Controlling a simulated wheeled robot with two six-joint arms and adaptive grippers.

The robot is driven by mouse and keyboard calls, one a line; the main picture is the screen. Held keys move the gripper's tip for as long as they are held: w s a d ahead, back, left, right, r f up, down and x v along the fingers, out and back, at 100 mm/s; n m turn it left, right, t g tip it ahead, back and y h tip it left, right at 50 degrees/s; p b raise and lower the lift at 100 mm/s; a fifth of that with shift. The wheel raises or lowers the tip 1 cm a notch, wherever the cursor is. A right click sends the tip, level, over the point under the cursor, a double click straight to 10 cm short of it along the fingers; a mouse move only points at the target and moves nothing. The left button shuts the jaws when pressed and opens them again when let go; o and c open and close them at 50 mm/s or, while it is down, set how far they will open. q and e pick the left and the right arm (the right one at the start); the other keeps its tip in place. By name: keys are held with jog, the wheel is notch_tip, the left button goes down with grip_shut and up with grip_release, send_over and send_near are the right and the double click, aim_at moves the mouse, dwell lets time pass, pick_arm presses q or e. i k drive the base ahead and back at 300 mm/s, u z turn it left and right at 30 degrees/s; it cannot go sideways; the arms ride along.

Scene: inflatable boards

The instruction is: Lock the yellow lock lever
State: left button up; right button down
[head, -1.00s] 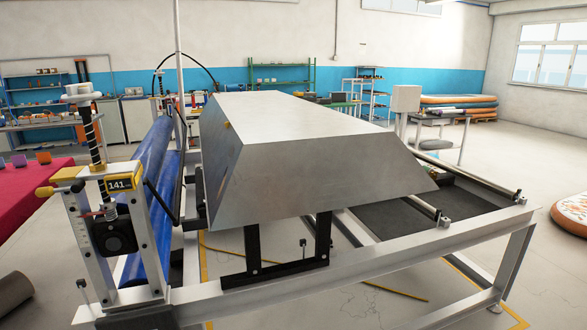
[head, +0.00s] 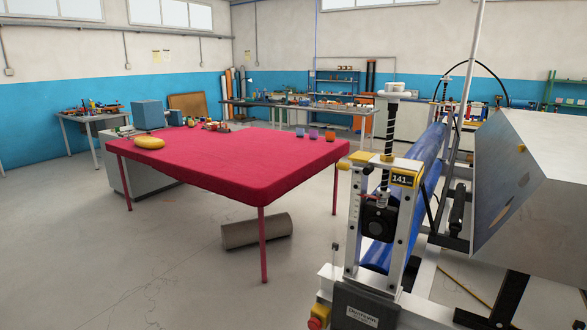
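The roller machine (head: 385,215) stands right of centre in the head view, with a white upright frame and a counter reading 141. A yellow part (head: 343,165) sticks out at the left of its top, beside a yellow block (head: 385,158) under the threaded post. One of these looks like the yellow lock lever, but I cannot tell which, nor whether it is locked. Neither of my grippers is in view.
A red-covered table (head: 230,160) stands left of the machine, with a grey roll (head: 256,231) on the floor by its legs. A large metal housing (head: 530,190) blocks the right side. The floor at the front left is clear.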

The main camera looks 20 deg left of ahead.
aim_at(368, 170)
jog(key=u, duration=0.95)
jog(key=k, duration=0.6)
jog(key=u, duration=1.25)
jog(key=i, duration=2)
jog(key=z, duration=1.25)
jog(key=i, duration=0.55)
jog(key=z, duration=0.6)
